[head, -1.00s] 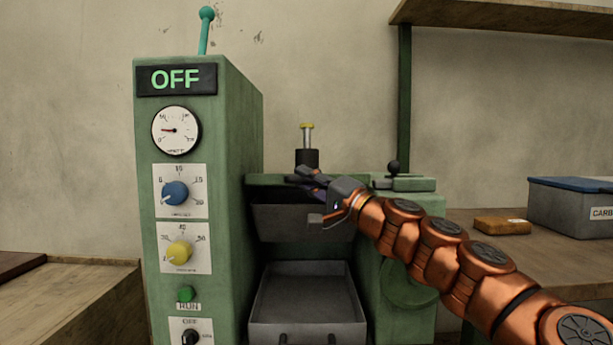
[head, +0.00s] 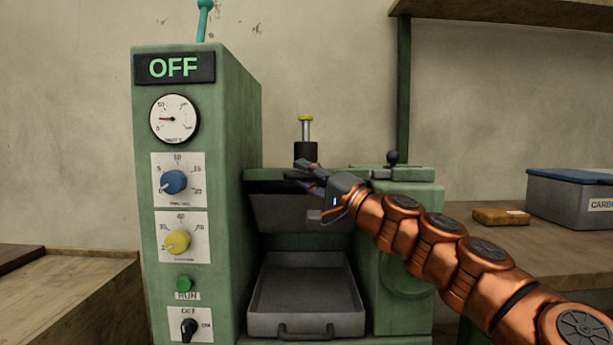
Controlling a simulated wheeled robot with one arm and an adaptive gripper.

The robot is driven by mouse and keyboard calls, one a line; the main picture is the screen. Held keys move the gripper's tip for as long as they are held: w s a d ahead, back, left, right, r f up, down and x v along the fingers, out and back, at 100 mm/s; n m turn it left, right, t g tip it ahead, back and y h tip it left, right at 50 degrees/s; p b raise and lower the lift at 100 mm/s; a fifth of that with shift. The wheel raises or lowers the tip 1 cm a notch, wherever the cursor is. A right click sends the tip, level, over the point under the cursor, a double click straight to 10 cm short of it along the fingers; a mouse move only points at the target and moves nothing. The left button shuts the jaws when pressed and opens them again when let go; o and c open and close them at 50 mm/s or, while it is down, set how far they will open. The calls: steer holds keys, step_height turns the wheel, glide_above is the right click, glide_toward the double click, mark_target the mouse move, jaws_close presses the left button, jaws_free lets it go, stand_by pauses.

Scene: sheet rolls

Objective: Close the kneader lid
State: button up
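The kneader is a green machine with a control column (head: 235,130) at the left and a lower open bay to its right. A grey metal panel (head: 285,212) hangs tilted in the upper bay, under a dark green top edge (head: 265,176). I cannot tell which of these parts is the lid. My gripper (head: 312,190) is in front of the bay's top edge, fingers pointing left and spread apart, with nothing seen between them. It hides part of the edge and panel; whether it touches them is unclear.
A grey tray (head: 306,327) with a front handle sits below the panel. A black-based post with a yellow cap (head: 305,119) stands behind my gripper. A small black-knobbed lever (head: 393,158) is at right. The bench at right holds a brown block (head: 500,217) and a blue-lidded box (head: 566,202).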

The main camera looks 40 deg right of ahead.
step_height(320, 180, up, 9)
steer(key=shift+d, duration=0.1)
steer(key=shift+s+r, duration=0.1)
steer(key=shift+r, duration=0.6)
steer(key=shift+a, duration=0.2)
steer(key=shift+s+d+f, duration=0.2)
steer(key=shift+s+f, duration=0.15)
steer(key=shift+s, duration=0.15)
steer(key=s+d+f+b, duration=0.2)
steer(key=s+f+b, duration=0.2)
steer(key=s+f, duration=0.1)
steer(key=shift+s+d, duration=0.15)
steer(key=shift+s, duration=0.2)
stand_by(0.4)
stand_by(0.4)
